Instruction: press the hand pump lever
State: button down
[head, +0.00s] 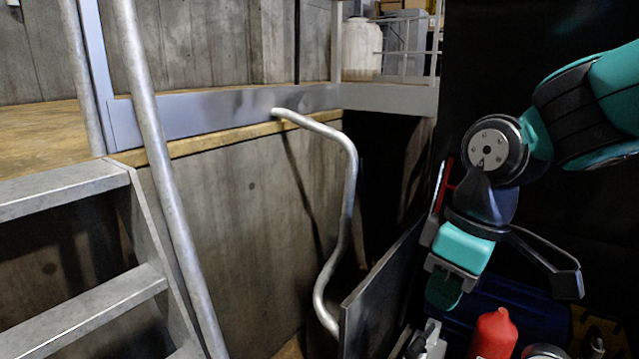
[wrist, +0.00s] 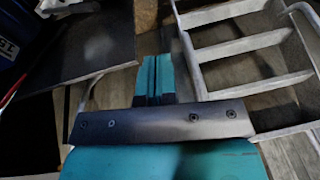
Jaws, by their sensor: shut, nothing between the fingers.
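My gripper (head: 443,292) hangs pointing down on the right of the head view, with its teal fingers shut and empty. In the wrist view my gripper (wrist: 154,70) shows its two teal fingers side by side, touching nothing I can see. I cannot tell for certain which part is the hand pump lever. A bent grey metal tube (head: 351,185) stands left of my gripper, well apart from it. A red rounded piece (head: 495,332) shows below and right of my gripper at the bottom edge; its lower part is cut off.
A dark metal panel (head: 378,300) stands left of my gripper. Metal stairs (head: 70,318) with a tubular handrail (head: 165,170) are at the left, below a wooden platform (head: 45,135). The stairs also show in the wrist view (wrist: 240,47). A white barrel (head: 361,48) stands far back.

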jog(key=s+r+m+y+p, duration=0.2)
jog(key=s+r+m, duration=0.1)
jog(key=s, duration=0.9)
jog(key=shift+a+r, duration=0.3)
jog(key=shift+r, duration=0.05)
